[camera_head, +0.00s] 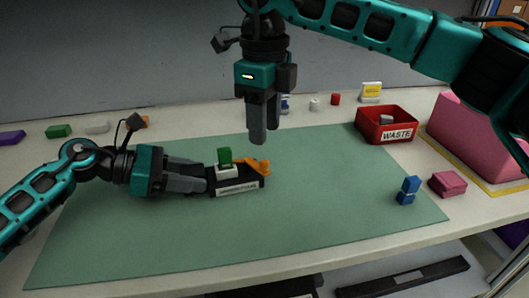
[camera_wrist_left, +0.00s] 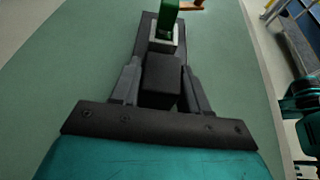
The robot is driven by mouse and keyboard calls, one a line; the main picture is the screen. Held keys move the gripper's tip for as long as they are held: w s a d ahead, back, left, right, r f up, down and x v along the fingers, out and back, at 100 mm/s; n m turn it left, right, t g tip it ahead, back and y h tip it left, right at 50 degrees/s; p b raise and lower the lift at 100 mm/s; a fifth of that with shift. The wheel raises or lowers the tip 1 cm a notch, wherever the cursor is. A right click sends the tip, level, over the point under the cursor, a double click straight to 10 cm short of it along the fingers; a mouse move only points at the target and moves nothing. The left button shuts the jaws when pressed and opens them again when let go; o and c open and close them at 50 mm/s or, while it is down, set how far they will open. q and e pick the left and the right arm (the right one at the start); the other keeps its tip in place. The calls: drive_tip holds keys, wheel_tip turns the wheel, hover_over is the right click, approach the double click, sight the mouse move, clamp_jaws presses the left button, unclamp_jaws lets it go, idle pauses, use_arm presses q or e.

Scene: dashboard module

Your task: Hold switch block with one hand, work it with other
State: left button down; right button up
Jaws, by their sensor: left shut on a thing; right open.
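The switch block (camera_head: 240,187) is a black box with a pale label on its front, lying on the green mat (camera_head: 330,215). A green switch (camera_head: 225,156) stands on a white plate on top, and an orange lever (camera_head: 262,166) sits at its right end. My left gripper (camera_head: 206,180) is shut on the block's left end. In the left wrist view, its fingers flank the block's black end (camera_wrist_left: 160,80), with the green switch (camera_wrist_left: 168,18) beyond. My right gripper (camera_head: 264,135) is open and empty, pointing down, above and slightly right of the block.
A red bin labelled WASTE (camera_head: 386,125) stands at the back right. Blue blocks (camera_head: 407,191) and a pink block (camera_head: 447,183) lie at the right, by a large pink box (camera_head: 470,140). Small coloured pieces line the back edge. The front of the mat is clear.

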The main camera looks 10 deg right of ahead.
sight(265, 160)
wheel_tip(265, 160, down, 7)
drive_tip(key=shift+r, duration=0.15)
clamp_jaws()
idle(0.5)
